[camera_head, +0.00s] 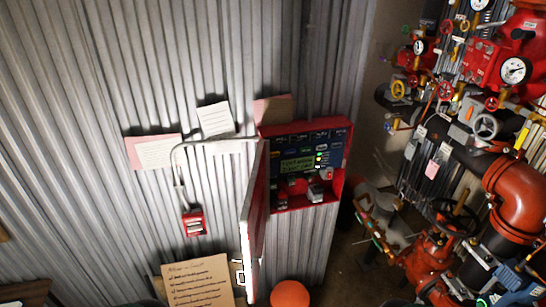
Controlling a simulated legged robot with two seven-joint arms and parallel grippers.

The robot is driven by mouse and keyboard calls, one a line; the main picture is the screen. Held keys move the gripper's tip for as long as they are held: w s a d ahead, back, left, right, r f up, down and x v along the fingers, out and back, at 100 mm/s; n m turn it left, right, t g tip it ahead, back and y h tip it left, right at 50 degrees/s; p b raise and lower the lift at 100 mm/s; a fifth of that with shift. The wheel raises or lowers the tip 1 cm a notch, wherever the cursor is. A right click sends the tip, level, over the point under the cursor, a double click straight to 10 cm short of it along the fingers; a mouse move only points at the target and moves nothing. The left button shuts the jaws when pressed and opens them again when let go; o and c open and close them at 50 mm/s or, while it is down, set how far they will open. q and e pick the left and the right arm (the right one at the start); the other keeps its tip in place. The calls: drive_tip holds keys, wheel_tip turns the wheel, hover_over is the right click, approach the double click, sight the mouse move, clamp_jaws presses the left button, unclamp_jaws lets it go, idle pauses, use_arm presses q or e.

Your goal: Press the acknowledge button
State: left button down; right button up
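A red alarm control panel (308,165) is mounted on the corrugated metal wall, right of the picture's middle. Its red door (256,220) stands open, swung out toward me on the left side of the box. Inside are a lit green display (297,164), small indicator lights and several small controls. The labels are too small to read, so I cannot tell which control is the acknowledge button. Neither of my grippers can be made out in this view.
A small red wall device (194,222) hangs left of the panel, below a conduit (205,142). Paper notes (215,119) are on the wall. Red pipes, valves and gauges (515,70) crowd the right side. An orange rounded object (290,294) is at the bottom, below the panel.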

use_arm(q)
drive_tip(key=shift+d, duration=0.6)
use_arm(e)
drive_tip(key=shift+d+f, duration=0.1)
drive_tip(key=shift+d, duration=0.5)
use_arm(q)
drive_tip(key=shift+a, duration=0.1)
use_arm(e)
drive_tip(key=shift+a, duration=0.1)
